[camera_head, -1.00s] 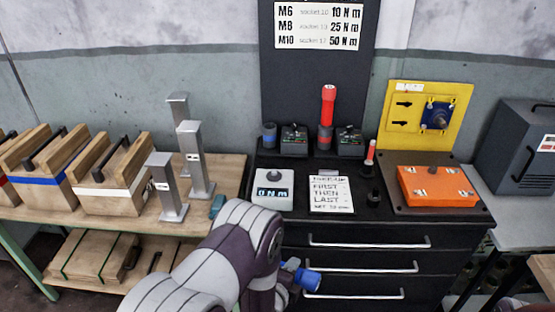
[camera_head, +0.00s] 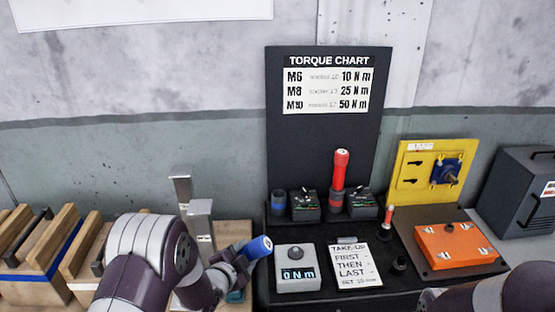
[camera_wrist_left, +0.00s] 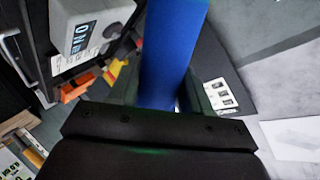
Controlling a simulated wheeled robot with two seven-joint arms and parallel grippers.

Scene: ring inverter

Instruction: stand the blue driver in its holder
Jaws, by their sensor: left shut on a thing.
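My left gripper (camera_head: 241,259) is shut on the blue driver (camera_head: 260,246) and holds it tilted, left of the torque display box. In the left wrist view the driver's blue handle (camera_wrist_left: 173,50) rises between the fingers; its lower end is hidden. The blue-banded holder (camera_head: 278,203) stands upright at the back of the black bench, further back and right of the driver, apart from it. Its opening looks empty. My right gripper is out of view; only a part of my right arm shows at the lower right.
A red driver (camera_head: 340,170) stands in the red-banded holder (camera_head: 335,202). Dark tool boxes (camera_head: 304,205) sit beside the holders. The display box (camera_head: 297,270) and a take-up card (camera_head: 352,266) lie in front. Grey metal posts (camera_head: 201,222) stand left of the driver.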

